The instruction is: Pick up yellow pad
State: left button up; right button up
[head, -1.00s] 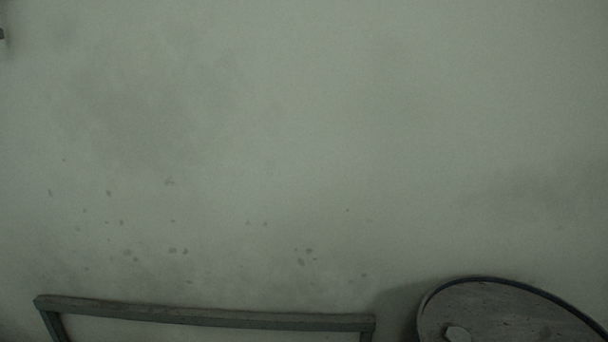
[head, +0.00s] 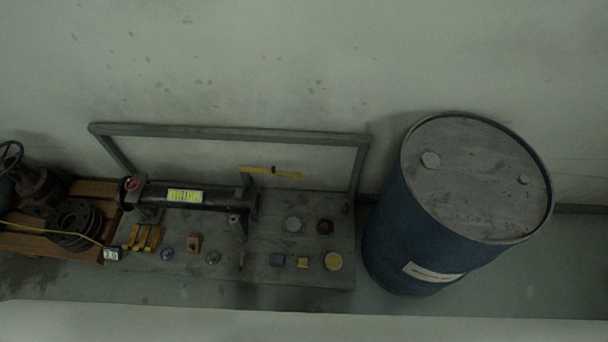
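A blue drum (head: 410,235) stands right of the bench. A dark pipe (head: 215,197) and a grey frame (head: 230,132) rise at the bench's back.

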aim_at(303, 261)
jog(key=k+j, duration=0.1)
jog(key=k, duration=0.4)
jog(key=k+j, duration=0.1)
jog(key=k, duration=0.45)
jog(key=i+j+z, duration=1.2)
